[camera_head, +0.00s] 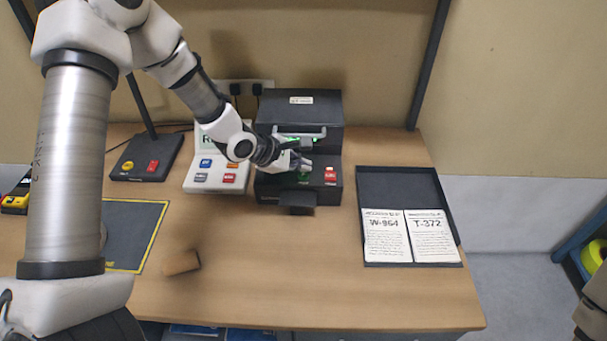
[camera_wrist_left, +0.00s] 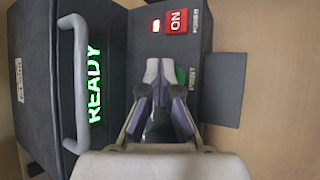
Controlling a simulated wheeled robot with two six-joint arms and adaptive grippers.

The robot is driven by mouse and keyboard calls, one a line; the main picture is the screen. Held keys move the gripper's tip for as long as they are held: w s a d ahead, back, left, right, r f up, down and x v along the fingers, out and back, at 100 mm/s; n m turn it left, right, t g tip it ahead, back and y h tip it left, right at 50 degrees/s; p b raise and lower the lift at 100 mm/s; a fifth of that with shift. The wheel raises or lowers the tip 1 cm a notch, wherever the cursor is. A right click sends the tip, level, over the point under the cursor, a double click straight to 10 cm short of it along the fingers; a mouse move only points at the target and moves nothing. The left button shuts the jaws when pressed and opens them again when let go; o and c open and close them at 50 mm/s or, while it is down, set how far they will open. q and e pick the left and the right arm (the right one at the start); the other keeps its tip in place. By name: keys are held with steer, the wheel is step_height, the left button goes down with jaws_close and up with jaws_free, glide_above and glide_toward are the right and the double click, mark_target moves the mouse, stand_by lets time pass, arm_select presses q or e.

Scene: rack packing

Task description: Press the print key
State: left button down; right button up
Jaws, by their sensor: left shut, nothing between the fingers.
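The dark printer (camera_head: 300,110) stands at the back of the table. Its display (camera_wrist_left: 95,82) glows green and reads READY in the left wrist view. The green print key (camera_wrist_left: 181,76), labelled PRINT, sits on its front panel and is partly hidden by my fingers; it also shows in the head view (camera_head: 303,177). My left gripper (camera_wrist_left: 164,68) is shut and empty, with its tips right over or beside the key; I cannot tell whether they touch it. In the head view the left gripper (camera_head: 302,163) reaches in from the left. My right gripper is not in view.
A red ON power key (camera_wrist_left: 176,20) with a lit lamp is close to the print key. A grey handle (camera_wrist_left: 74,85) crosses beside the display. A white button panel (camera_head: 217,177) stands left of the printer. A black tray (camera_head: 400,185) holds two printed cards at right.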

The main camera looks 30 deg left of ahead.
mark_target(302, 176)
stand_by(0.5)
arm_select(q)
steer(key=shift+f, duration=0.4)
steer(key=shift+f, duration=0.4)
stand_by(0.6)
steer(key=shift+r, duration=0.1)
steer(key=shift+r+p, duration=0.75)
steer(key=shift+p, duration=0.3)
step_height(302, 176, up, 5)
steer(key=p, duration=0.5)
steer(key=shift+r, duration=0.1)
